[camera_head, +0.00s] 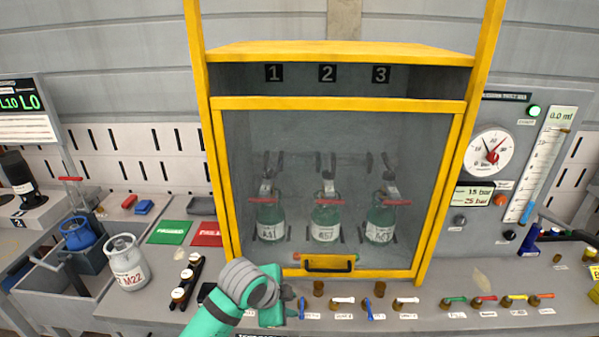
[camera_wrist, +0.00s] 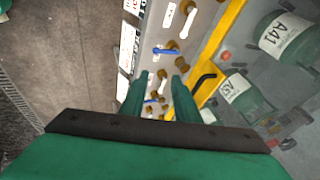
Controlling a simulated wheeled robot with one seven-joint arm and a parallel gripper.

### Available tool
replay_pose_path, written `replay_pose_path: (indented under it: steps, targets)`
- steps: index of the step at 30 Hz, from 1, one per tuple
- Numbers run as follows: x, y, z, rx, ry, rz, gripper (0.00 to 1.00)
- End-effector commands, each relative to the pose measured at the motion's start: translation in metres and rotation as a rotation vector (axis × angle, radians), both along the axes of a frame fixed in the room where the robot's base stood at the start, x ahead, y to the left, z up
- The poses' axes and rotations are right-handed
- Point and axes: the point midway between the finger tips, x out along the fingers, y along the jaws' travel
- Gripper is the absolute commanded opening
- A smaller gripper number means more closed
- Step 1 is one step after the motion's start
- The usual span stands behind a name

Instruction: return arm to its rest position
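My teal and grey arm reaches in from the bottom of the head view, with my gripper (camera_head: 283,303) low in front of the yellow-framed cabinet. In the wrist view two green fingers (camera_wrist: 158,95) stand apart with a gap between them. Nothing is held between them. Past the fingertips are a row of small brass valves with blue and white levers (camera_wrist: 165,52) and the cabinet's black door handle (camera_wrist: 205,80). In the head view the fingers are partly hidden by the wrist.
A white M22 cylinder (camera_head: 125,262) stands on the bench at left, near a blue cylinder (camera_head: 78,233). Levers (camera_head: 405,301) line the front edge. A gauge (camera_head: 489,155) is at right.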

Motion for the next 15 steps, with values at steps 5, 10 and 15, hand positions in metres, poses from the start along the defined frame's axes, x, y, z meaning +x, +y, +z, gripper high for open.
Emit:
replay_pose_path:
  steps: [5, 10, 15]
  targets:
    - [0.016, -0.075, 0.018, -0.230, -0.105, 0.031, 0.29]
    - [0.025, -0.129, 0.041, -0.454, -0.190, 0.095, 0.29]
    - [0.027, -0.165, 0.061, -0.669, -0.249, 0.181, 0.29]
